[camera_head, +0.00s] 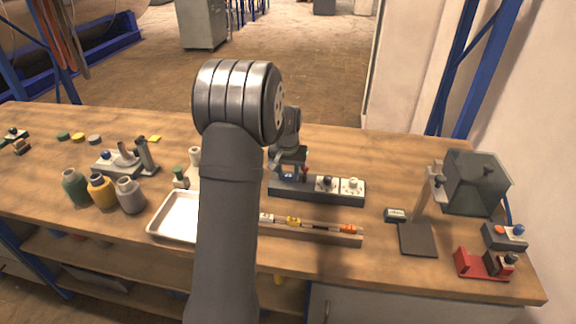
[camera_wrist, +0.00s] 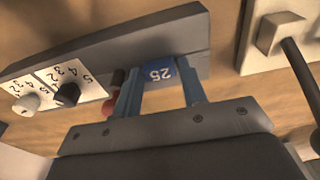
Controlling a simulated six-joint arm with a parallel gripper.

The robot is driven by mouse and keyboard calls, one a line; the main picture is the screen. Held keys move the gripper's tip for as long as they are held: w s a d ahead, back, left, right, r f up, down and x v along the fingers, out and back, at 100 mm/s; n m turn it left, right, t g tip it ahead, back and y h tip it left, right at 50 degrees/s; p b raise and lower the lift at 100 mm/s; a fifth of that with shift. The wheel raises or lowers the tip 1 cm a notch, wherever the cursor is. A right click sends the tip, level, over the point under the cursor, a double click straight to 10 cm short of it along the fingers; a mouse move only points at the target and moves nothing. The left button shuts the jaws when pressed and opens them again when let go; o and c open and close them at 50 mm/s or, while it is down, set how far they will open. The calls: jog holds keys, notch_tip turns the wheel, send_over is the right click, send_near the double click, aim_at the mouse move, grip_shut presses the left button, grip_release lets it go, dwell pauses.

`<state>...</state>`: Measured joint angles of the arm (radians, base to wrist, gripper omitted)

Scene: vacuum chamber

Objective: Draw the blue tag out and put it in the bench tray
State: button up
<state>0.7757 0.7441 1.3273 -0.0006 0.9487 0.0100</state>
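The blue tag (camera_wrist: 159,71), marked 25, sits at the grey switch panel (camera_wrist: 100,58), near one end, and its inner end is hidden. My gripper (camera_wrist: 162,80) has one finger on each side of the tag, with no clear gap showing. In the head view my gripper (camera_head: 289,165) is low over the left end of the panel (camera_head: 315,193), and a bit of blue shows there. The bench tray (camera_head: 161,232) is pale and shallow, at the front left of my arm, which hides its right side. Its visible floor is bare.
Two knobs on white plates (camera_head: 351,187) and a small red part (camera_wrist: 109,106) are beside my gripper. A wooden rail (camera_head: 330,236) with small items lies in front. Several bottles (camera_head: 101,190) stand left of the tray.

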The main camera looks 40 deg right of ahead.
aim_at(288, 176)
jog(key=shift+f, duration=0.15)
jog(key=c, duration=0.6)
jog(key=shift+r, duration=3.35)
